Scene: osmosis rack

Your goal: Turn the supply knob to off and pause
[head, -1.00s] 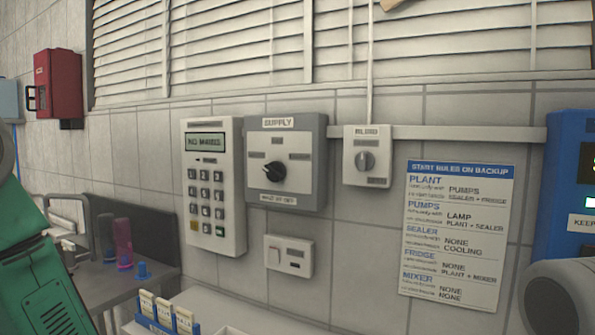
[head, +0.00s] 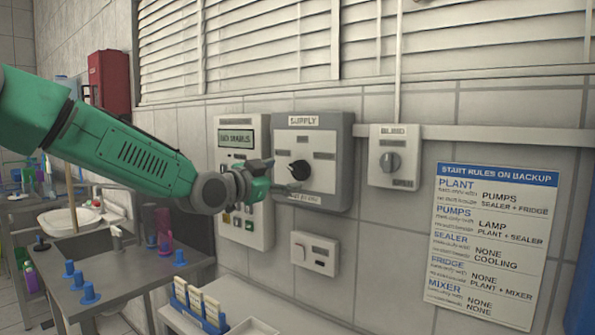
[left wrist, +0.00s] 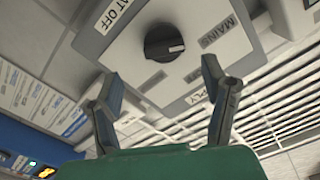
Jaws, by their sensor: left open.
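The supply panel (head: 330,135) is a grey box on the wall with a black rotary knob (head: 298,170). The knob's pale pointer mark is turned toward the MAINS label in the left wrist view (left wrist: 164,43). My left gripper (head: 280,180) is in front of the panel, just left of and below the knob. In the left wrist view the left gripper's two fingers (left wrist: 160,85) are spread apart and empty, with the knob beyond them and not touched. My right gripper is not in view.
A blind switch (head: 394,160) and a rules sheet (head: 490,240) are to the right. A small white switch (head: 315,252) is below. A rack of cards (head: 197,308) stands on the bench.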

